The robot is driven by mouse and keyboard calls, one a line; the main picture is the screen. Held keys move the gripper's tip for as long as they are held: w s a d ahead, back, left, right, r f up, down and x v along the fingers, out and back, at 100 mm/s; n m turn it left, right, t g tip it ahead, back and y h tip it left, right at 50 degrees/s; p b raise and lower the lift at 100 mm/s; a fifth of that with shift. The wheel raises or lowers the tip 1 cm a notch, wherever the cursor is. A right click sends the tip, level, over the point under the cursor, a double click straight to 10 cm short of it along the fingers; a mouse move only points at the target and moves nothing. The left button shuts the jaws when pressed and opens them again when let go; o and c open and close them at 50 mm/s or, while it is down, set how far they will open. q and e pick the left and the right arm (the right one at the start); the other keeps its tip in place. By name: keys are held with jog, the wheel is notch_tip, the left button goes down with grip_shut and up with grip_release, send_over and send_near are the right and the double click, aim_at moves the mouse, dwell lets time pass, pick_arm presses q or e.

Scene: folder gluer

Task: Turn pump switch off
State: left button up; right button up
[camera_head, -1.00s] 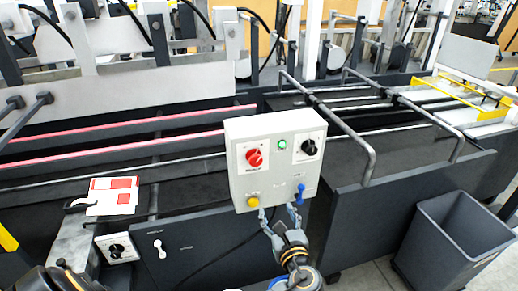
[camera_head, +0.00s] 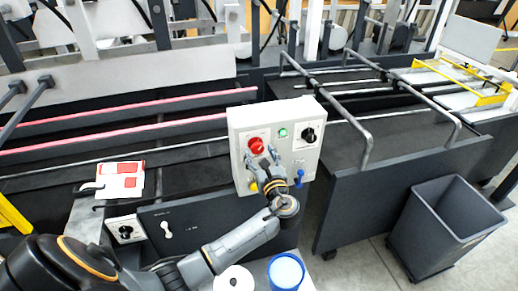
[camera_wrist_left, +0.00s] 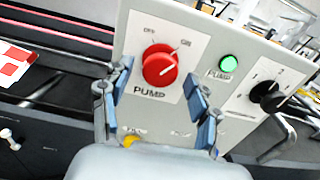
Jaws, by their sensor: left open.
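The pump switch, a red knob (camera_head: 256,145), is on the upper left of the light grey control box (camera_head: 240,120). In the left wrist view the knob (camera_wrist_left: 159,65) sits on a white plate marked OFF, ON and PUMP. Its white mark is on the right side, nearer ON than OFF. My left gripper (camera_head: 263,160) is just in front of the box, below the knob in the head view. In the left wrist view its open fingers (camera_wrist_left: 157,80) stand left and right of the knob; I cannot tell whether they touch it. My right gripper is not in view.
A grey bin (camera_head: 440,225) stands on the floor at right.

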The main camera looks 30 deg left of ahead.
pick_arm(q)
jog(key=shift+w+a, duration=0.3)
jog(key=shift+a, duration=0.05)
jog(key=shift+c, duration=0.5)
jog(key=c, duration=1.1)
jog(key=shift+o, duration=0.2)
